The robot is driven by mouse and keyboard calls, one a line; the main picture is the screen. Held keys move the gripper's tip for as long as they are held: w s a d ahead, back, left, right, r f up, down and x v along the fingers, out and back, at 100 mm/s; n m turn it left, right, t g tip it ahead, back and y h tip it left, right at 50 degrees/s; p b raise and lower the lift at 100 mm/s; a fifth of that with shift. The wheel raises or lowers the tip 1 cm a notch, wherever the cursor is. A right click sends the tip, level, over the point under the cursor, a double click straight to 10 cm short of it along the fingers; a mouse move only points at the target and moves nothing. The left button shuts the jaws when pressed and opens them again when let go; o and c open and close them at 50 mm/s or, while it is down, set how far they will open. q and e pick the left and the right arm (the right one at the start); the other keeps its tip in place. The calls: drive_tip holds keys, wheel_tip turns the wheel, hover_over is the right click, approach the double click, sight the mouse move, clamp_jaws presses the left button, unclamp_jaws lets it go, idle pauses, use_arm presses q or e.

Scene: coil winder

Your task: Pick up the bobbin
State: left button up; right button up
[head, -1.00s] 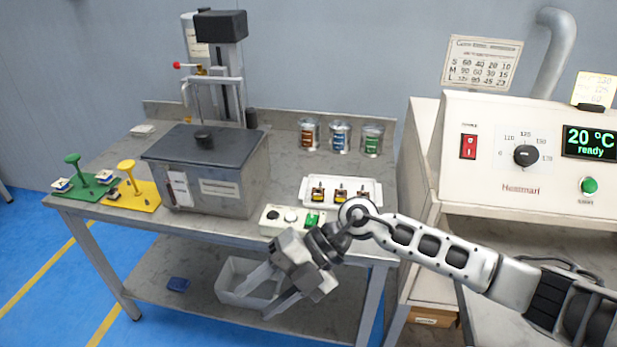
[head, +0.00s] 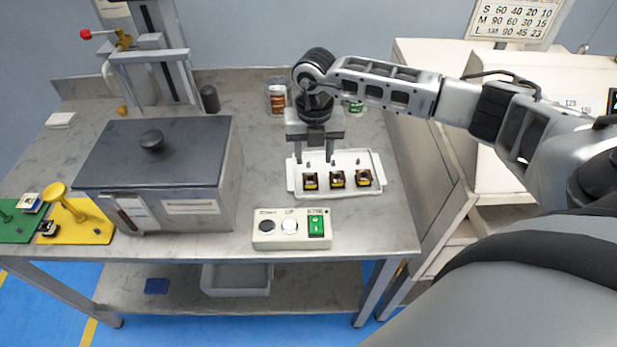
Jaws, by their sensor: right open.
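Several small dark items stand in the white tray on the table. My left gripper is not in view.
A control box (head: 292,243) with a green switch lies in front of the tray. A lidded grey tank (head: 190,208) stands to the left. Jars, one brown-labelled (head: 277,98), stand behind the gripper. A yellow stand (head: 88,226) is at far left.

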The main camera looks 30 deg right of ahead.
sight(311, 182)
wheel_tip(311, 182, down, 4)
drive_tip(key=shift+r+b, duration=0.1)
drive_tip(key=shift+b, duration=0.4)
drive_tip(key=shift+f, duration=0.3)
drive_tip(key=shift+w+f+b, duration=0.1)
drive_tip(key=shift+f+b, duration=0.2)
drive_tip(key=shift+b, duration=0.05)
drive_tip(key=f+b, duration=0.2)
drive_tip(key=f, duration=0.1)
drive_tip(key=f+b, duration=0.1)
drive_tip(key=b, duration=0.1)
drive_tip(key=shift+w+a+f, duration=0.1)
drive_tip(key=shift+w+f, duration=0.15)
drive_tip(key=shift+f, duration=0.25)
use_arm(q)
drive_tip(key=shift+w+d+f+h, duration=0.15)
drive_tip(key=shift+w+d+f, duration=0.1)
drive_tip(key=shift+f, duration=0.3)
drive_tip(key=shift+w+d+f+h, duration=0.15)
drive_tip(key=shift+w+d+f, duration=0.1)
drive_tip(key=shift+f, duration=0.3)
use_arm(e)
drive_tip(key=c, duration=0.7)
